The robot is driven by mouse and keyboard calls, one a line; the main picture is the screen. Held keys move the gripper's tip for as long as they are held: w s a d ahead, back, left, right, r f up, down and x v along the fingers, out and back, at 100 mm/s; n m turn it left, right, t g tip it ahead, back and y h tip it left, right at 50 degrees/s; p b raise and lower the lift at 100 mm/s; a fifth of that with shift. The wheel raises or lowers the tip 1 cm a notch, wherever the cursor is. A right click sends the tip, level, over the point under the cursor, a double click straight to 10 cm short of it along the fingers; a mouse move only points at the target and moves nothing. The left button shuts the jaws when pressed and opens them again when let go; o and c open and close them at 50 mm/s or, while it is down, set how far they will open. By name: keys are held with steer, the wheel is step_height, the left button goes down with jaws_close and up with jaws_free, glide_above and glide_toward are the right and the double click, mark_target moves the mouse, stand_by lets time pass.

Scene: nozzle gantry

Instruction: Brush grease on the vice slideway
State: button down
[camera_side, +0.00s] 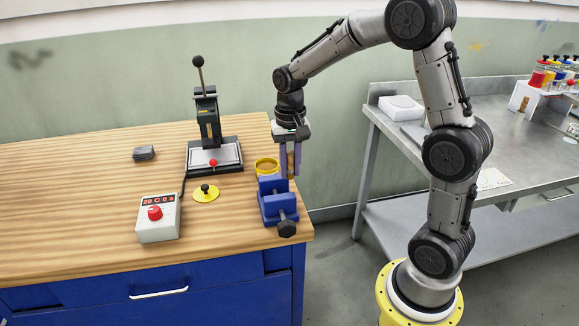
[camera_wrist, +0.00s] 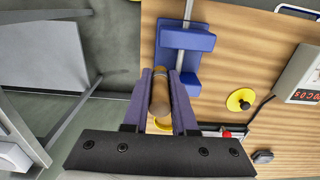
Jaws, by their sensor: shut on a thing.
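The blue vice (camera_side: 277,203) stands at the right end of the wooden bench. In the wrist view the vice (camera_wrist: 186,40) shows its two blue jaws and a grey bar between them. My gripper (camera_side: 290,174) is over the bench's right edge, just behind the vice. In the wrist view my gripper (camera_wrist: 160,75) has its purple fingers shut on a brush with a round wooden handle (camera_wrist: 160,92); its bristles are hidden. A yellow pot (camera_side: 266,164) with brown contents stands behind the vice, left of the fingers. The wrist view shows only part of the pot (camera_wrist: 155,127).
A lever press (camera_side: 213,145), a yellow disc with a black knob (camera_side: 206,193), a control box with a red button (camera_side: 158,217) and a small grey block (camera_side: 144,153) stand on the bench (camera_side: 90,190). A steel table (camera_side: 480,150) stands to the right across a gap.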

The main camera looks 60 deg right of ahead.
mark_target(262, 194)
steer(key=shift+f, duration=3.45)
steer(key=shift+w+a+f, duration=0.1)
steer(key=shift+f, duration=0.2)
steer(key=shift+w+a, duration=2.45)
steer(key=shift+s+d, duration=2.5)
steer(key=shift+d+r, duration=0.1)
steer(key=shift+r, duration=3.9)
